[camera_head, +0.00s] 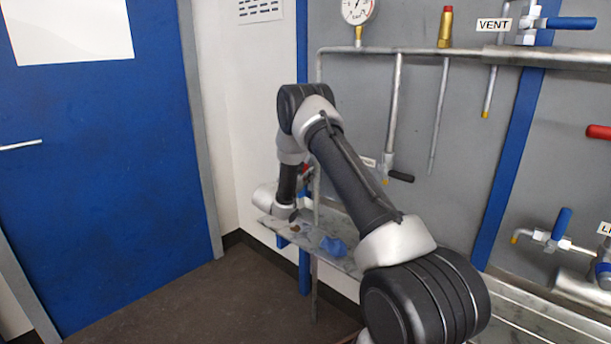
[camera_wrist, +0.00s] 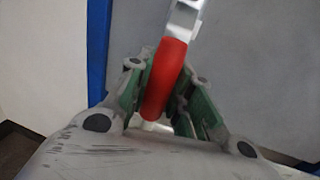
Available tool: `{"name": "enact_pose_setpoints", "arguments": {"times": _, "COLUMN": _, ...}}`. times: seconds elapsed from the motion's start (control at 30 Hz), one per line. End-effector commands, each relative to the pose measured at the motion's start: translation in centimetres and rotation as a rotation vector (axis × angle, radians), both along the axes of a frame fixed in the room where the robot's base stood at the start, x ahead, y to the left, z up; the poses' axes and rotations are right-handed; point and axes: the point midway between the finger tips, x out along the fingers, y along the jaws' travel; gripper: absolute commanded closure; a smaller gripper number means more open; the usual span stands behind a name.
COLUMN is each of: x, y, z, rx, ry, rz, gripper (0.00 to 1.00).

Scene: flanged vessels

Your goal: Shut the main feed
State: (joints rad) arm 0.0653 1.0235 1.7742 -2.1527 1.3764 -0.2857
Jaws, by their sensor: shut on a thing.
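In the wrist view a red valve handle (camera_wrist: 168,68) with a bare metal lever (camera_wrist: 184,20) runs between the green-padded fingers of my gripper (camera_wrist: 163,88). The gripper is shut on the red handle. In the head view only a small bit of red handle (camera_head: 306,168) shows behind my arm, by the vertical pipe at the left end of the panel. My gripper and the valve body are mostly hidden there. No label naming the main feed can be read.
A VENT valve with a blue handle (camera_head: 570,23) is at the upper right. A black-handled valve (camera_head: 400,176) hangs from the top pipe, right of my arm. A gauge (camera_head: 358,10) is above. A shelf with a blue cloth (camera_head: 333,246) lies below. Floor is clear near the blue door (camera_head: 110,180).

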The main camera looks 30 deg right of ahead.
Motion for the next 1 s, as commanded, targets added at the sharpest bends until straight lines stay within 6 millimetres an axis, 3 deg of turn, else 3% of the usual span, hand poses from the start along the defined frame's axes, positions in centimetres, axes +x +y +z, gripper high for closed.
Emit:
{"name": "enact_pose_setpoints", "arguments": {"times": 0.47, "x": -1.2, "y": -0.4, "z": 0.2, "rx": -0.050, "ry": 0.136, "rz": 0.000, "gripper": 1.00}}
{"name": "enact_pose_setpoints", "arguments": {"times": 1.0, "x": -4.8, "y": -1.7, "z": 1.8, "rx": -0.218, "ry": 0.601, "rz": 0.001, "gripper": 1.00}}
